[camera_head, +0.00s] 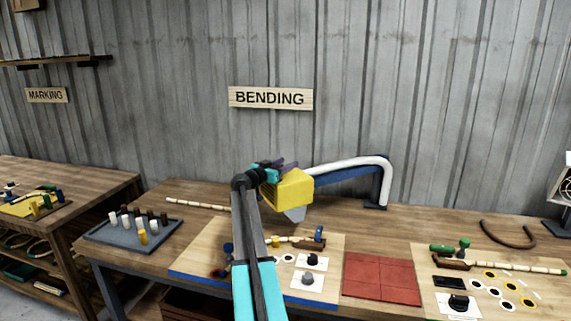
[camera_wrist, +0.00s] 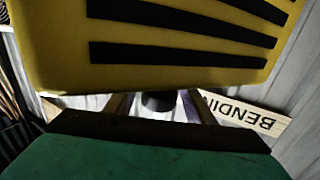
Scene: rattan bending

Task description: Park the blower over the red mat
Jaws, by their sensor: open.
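The blower (camera_head: 292,188) has a yellow head with a grey nozzle pointing down. It hangs from a white and blue swing arm (camera_head: 345,170) whose post stands at the back of the bench. The blower is left of and behind the red mat (camera_head: 381,279), over the back of the left work board. My gripper (camera_head: 284,166) is open at the blower's upper left side; whether it touches is unclear. In the wrist view the yellow slotted blower body (camera_wrist: 170,45) fills the top, close to the camera.
The left board holds rattan, a blue clamp (camera_head: 319,234) and small knobs. A grey tray of pegs (camera_head: 135,228) stands at the left. The right board carries a rattan stick (camera_head: 500,265), green parts and ring markers. The red mat's top is clear.

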